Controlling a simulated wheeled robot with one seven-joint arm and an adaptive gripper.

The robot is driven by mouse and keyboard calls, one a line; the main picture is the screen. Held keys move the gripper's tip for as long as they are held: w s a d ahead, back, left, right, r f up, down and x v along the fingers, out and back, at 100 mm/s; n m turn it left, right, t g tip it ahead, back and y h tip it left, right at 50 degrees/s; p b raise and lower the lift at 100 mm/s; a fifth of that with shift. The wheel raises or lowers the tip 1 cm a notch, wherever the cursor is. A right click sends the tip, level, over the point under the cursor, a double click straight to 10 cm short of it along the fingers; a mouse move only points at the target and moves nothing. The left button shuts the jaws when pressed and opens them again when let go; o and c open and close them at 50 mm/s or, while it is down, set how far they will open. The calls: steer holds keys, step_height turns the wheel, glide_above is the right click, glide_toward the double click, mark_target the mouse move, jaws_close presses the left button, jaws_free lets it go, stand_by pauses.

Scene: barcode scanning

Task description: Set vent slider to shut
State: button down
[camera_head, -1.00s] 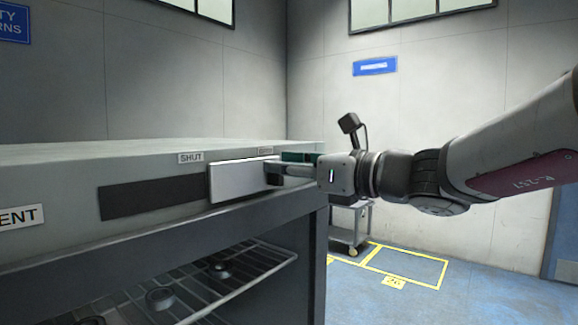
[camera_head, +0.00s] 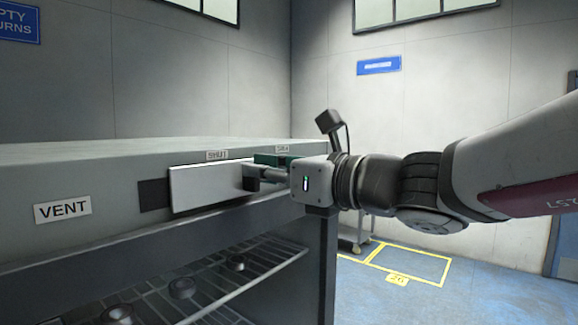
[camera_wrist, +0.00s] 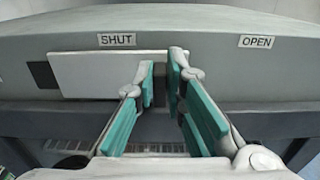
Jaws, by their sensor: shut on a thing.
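The vent slider is a white plate (camera_head: 205,188) on the front of the grey bench, with a dark handle (camera_head: 250,180) near its right end. In the wrist view the plate (camera_wrist: 95,75) lies under the SHUT label (camera_wrist: 116,39), and the OPEN label (camera_wrist: 257,42) is to the right. A short dark strip of slot (camera_head: 154,195) shows left of the plate. My gripper (camera_head: 262,174) is shut on the handle. In the wrist view its green-padded fingers (camera_wrist: 161,85) stand on either side of the handle, which is partly hidden.
A VENT label (camera_head: 62,209) is on the bench front to the left. Below is an open wire shelf (camera_head: 225,275) with several dark round things. A cart (camera_head: 355,235) stands behind on the blue floor, near yellow floor markings (camera_head: 410,262).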

mark_target(219, 171)
steer(key=s+a, duration=0.1)
steer(key=s, duration=0.1)
steer(key=s+a, duration=0.2)
steer(key=shift+a, duration=0.1)
steer(key=c, duration=1.6)
jaws_free()
steer(key=shift+s, duration=0.1)
steer(key=shift+c, duration=0.2)
steer(key=shift+s+d, duration=0.15)
steer(key=shift+d, duration=0.25)
steer(key=v, duration=1.1)
